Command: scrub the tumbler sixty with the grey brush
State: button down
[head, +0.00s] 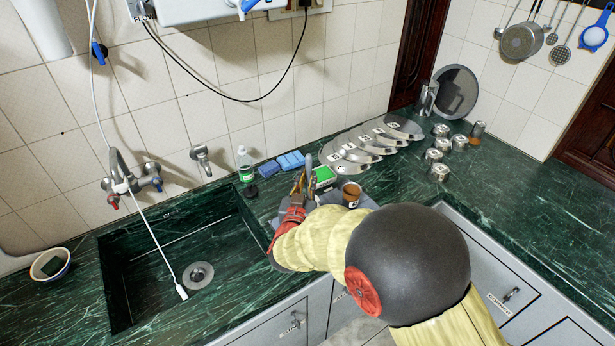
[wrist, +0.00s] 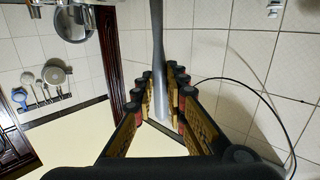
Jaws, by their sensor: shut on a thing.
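My gripper (head: 303,184) is over the counter, just right of the sink. It is shut on a slim grey thing, apparently the handle of the grey brush (head: 309,162), which points upward. In the wrist view the grey brush (wrist: 158,45) stands between the fingers of my gripper (wrist: 159,88); its bristles cannot be made out. A small steel tumbler (head: 351,197) with a brown inside and a label stands just right of my gripper, apart from it. Several other steel tumblers (head: 433,157) stand farther right; their labels are too small to read.
The sink (head: 150,270) lies at left under a tap (head: 125,180). A green-labelled bottle (head: 244,165), blue sponges (head: 291,160) and a green-and-white block (head: 324,177) are near my gripper. Labelled steel plates (head: 352,152) line the wall.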

jog(key=shift+f+b, duration=3.15)
jog(key=shift+f, duration=1.6)
jog(key=shift+f+b, duration=0.35)
jog(key=shift+f, duration=0.2)
